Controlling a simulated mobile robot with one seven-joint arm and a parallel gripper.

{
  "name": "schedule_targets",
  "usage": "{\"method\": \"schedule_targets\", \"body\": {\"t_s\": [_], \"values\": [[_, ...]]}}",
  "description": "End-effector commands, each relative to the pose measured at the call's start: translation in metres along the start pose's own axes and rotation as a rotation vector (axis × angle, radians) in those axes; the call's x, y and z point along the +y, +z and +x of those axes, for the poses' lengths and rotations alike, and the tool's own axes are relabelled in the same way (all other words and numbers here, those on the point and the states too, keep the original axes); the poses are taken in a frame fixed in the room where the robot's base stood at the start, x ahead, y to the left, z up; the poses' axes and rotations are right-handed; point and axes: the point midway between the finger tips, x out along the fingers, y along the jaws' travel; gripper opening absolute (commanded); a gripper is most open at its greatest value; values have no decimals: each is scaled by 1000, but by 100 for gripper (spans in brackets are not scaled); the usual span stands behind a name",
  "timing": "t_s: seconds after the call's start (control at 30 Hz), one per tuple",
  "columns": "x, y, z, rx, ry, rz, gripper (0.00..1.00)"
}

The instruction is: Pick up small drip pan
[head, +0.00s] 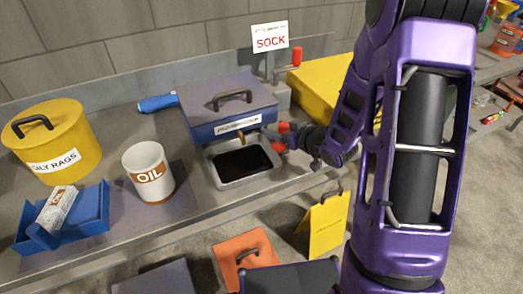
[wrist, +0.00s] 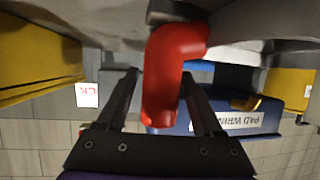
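The small drip pan (head: 213,169) looks like the shallow grey metal tray with dark liquid or a dark bottom, on the bench in front of the blue box in the head view. My gripper (head: 291,141) is just right of the pan's right rim, low over the bench. In the wrist view, my gripper (wrist: 160,85) has its two dark fingers apart. A red bent handle (wrist: 165,85) appears between or just beyond them; I cannot tell whether they touch it. I cannot make out the pan in the wrist view.
A blue box with a grey lid (head: 230,100) stands behind the pan. An oil mug (head: 148,172) is left of it, with a blue tray (head: 85,232) and yellow rags can (head: 55,140) farther left. A yellow box (head: 322,85) is behind my arm.

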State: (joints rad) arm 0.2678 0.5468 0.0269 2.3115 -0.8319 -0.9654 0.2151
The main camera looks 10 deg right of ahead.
Motion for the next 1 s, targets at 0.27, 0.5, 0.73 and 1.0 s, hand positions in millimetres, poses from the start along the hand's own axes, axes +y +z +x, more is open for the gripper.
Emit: {"method": "schedule_targets", "body": {"t_s": [0.27, 0.5, 0.73, 1.0], "values": [[0, 0, 0, 0, 0, 0, 16], [0, 0, 0, 0, 0, 0, 0], [0, -1, 0, 3, 0, 0, 0], [0, -2, 1, 3, 0, 0, 0]]}}
